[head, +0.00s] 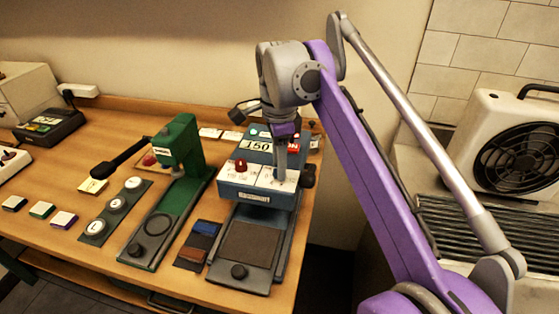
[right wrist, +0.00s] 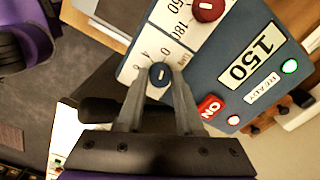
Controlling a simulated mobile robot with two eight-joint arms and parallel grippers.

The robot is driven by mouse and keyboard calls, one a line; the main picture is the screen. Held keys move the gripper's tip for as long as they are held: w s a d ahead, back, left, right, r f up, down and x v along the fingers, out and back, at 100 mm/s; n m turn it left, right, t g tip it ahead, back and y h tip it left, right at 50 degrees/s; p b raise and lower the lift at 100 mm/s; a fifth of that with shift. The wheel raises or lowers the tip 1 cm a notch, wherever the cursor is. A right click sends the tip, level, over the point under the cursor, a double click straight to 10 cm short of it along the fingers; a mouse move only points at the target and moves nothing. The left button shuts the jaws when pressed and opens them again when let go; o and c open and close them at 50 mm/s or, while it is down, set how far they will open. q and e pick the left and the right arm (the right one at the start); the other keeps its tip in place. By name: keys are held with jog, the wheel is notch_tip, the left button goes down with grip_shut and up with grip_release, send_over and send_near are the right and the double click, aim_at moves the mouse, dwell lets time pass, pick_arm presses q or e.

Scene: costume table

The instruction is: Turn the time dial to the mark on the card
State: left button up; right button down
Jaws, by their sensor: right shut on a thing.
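The blue-and-white press (head: 258,196) stands at the right of the table, with a display (head: 258,146) reading 150. My right gripper (head: 281,177) reaches down to its white front panel. In the right wrist view the time dial (right wrist: 160,75) is a small dark blue knob with a short white line, on a white panel with printed numbers. My right gripper (right wrist: 159,88) is shut on it, one finger at each side. A red dial (right wrist: 207,8) sits beside it, also seen in the head view (head: 240,165). Small white cards (head: 210,133) lie behind; their marks are unreadable. My left gripper is out of view.
A red ON switch (right wrist: 210,107) and a green lamp (right wrist: 290,66) are close to the right gripper. A green press (head: 180,150) with a black handle stands left of the blue press. A fan heater (head: 512,145) is at right.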

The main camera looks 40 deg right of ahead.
jog(key=n+p, duration=0.2)
jog(key=n, duration=0.1)
jog(key=shift+r, duration=0.2)
jog(key=n+p, duration=0.2)
jog(key=n, duration=0.1)
jog(key=shift+n+p, duration=0.3)
jog(key=n+p, duration=0.2)
jog(key=n, duration=0.1)
jog(key=shift+n, duration=0.4)
jog(key=n+p, duration=0.1)
jog(key=n, duration=0.2)
jog(key=shift+n, duration=0.3)
jog(key=n+p, duration=0.1)
jog(key=n, duration=0.2)
jog(key=shift+n, duration=0.3)
jog(key=n+p, duration=0.1)
jog(key=n, duration=0.2)
jog(key=shift+n, duration=0.3)
jog(key=n+p, duration=0.1)
jog(key=n, duration=0.3)
jog(key=shift+f, duration=0.1)
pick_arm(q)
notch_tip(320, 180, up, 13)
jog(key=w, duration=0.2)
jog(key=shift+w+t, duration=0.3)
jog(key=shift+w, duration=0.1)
pick_arm(e)
jog(key=shift+n, duration=1.8)
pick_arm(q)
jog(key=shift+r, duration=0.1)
